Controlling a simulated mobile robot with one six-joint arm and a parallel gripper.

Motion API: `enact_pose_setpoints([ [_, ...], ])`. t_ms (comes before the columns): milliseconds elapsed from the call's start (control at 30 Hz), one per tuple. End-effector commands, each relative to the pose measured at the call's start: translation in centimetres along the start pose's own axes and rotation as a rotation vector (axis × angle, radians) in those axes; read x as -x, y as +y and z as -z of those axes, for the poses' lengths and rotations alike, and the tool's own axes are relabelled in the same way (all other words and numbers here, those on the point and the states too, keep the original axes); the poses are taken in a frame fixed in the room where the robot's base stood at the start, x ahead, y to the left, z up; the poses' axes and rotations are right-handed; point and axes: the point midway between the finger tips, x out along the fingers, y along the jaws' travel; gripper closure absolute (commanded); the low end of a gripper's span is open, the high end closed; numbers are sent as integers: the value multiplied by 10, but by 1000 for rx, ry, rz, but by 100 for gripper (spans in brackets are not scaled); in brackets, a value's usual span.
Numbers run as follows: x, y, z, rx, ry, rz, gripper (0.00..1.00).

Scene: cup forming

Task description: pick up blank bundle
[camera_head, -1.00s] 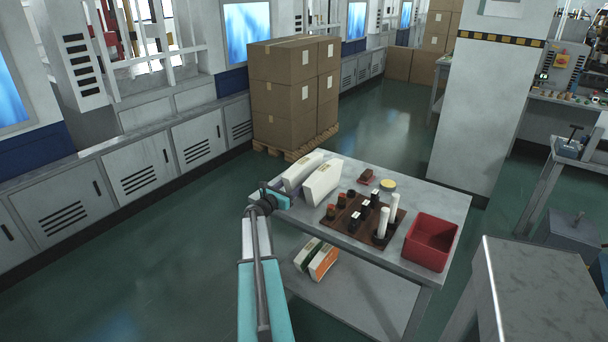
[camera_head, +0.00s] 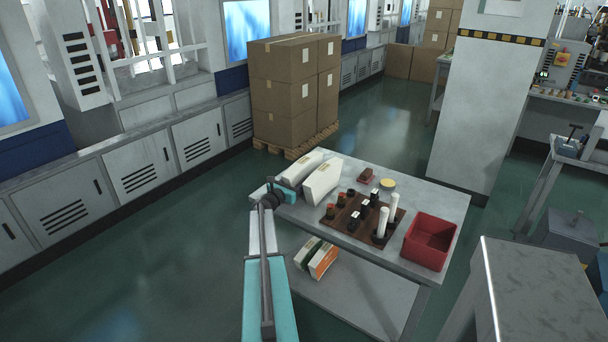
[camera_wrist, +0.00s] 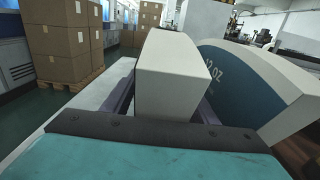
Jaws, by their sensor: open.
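Two white blank bundles stand on edge side by side at the table's left end: the left one (camera_head: 303,166) and the right one (camera_head: 323,181). My gripper (camera_head: 285,188) is at the near end of the left bundle. In the wrist view the left bundle (camera_wrist: 172,82) stands between the two dark fingers of my open gripper (camera_wrist: 165,104), one on each side; contact cannot be told. The right bundle (camera_wrist: 255,85), with a teal band reading "12 OZ", is close beside the right finger.
On the metal table (camera_head: 432,190) are a brown rack (camera_head: 350,226) with several dark and white pieces, a red bin (camera_head: 431,241), a yellow disc (camera_head: 388,183) and a small red-brown block (camera_head: 366,175). More bundles (camera_head: 317,258) lie on the lower shelf. Stacked cartons (camera_head: 290,95) stand behind.

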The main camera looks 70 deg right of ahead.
Motion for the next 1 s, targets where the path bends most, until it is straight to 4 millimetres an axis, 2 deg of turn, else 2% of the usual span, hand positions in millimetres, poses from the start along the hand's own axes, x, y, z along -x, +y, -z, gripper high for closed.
enact_pose_setpoints([
  [67, 0, 0, 0, 0, 0, 0, 50],
  [367, 0, 0, 0, 0, 0, 0, 100],
  [800, 0, 0, -4, 0, -4, 1, 100],
  [1000, 0, 0, -14, -1, -4, 1, 100],
])
